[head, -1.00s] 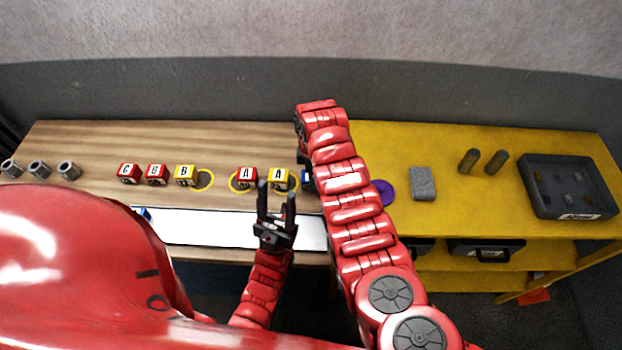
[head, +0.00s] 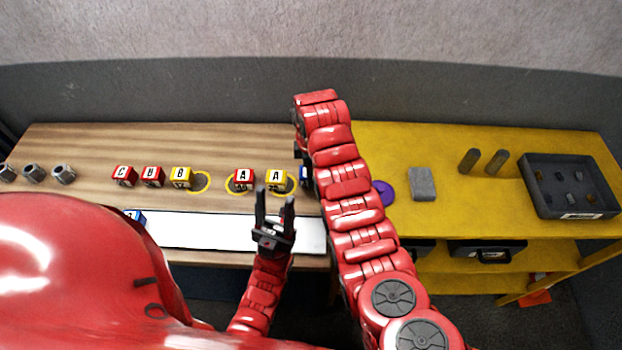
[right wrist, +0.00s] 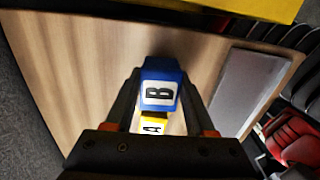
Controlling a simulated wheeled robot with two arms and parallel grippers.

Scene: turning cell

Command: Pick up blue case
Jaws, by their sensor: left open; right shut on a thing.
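A blue block (right wrist: 162,82) with a black B on a white face sits between the fingers of my right gripper (right wrist: 160,98), which is shut on it. A second blue block (head: 135,216) shows partly at the left end of the white strip, half hidden by my red body. My left gripper (head: 275,208) is open and empty, fingers up, over the white strip.
Yellow A block (head: 276,180), red A block (head: 243,179), yellow B block (head: 181,177) and two red blocks stand in a row. An empty yellow ring (head: 201,182) lies between. Grey nuts (head: 63,174) are left. The yellow table (head: 440,145) holds a grey block and dark tray (head: 571,212).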

